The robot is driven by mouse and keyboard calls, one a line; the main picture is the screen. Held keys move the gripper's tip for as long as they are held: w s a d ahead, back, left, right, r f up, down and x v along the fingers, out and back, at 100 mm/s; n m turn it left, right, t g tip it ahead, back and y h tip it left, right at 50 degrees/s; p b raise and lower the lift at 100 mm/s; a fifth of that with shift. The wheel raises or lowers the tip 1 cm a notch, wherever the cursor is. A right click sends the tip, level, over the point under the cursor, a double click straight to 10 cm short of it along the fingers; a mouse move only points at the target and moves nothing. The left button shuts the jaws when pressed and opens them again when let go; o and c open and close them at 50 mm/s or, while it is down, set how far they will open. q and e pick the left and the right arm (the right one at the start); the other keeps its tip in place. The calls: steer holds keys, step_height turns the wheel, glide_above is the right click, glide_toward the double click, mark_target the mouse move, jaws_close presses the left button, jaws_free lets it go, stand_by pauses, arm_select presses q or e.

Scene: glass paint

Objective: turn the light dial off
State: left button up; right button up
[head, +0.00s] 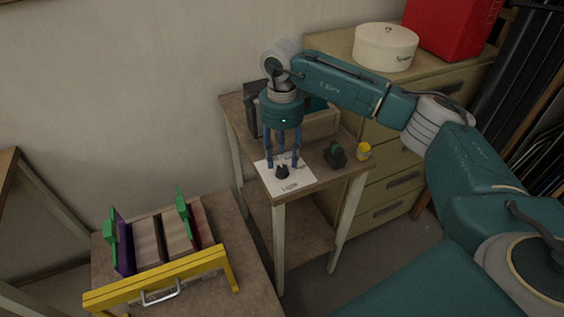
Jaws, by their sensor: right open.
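The light dial (282,172) is a small black knob on a white sheet (298,181) with dark lettering, on the small side table. My right gripper (282,163) points straight down over the sheet, with its blue fingers spread around or just behind the dial. It is open and holds nothing that I can see. I cannot tell whether the fingers touch the dial. The dial's pointer direction is too small to read. My left gripper is not in view.
The small table (345,174) also holds a dark object with a green top (335,155) and a yellow-lidded jar (363,151). A drawer cabinet (400,188) stands behind, bearing a round white box (385,47) and a red box (452,25). A yellow-framed rack (160,275) is at lower left.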

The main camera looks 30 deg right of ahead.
mark_target(282, 168)
step_height(282, 168, up, 8)
steer(key=shift+r, duration=0.2)
steer(key=shift+s+f, duration=0.1)
stand_by(0.5)
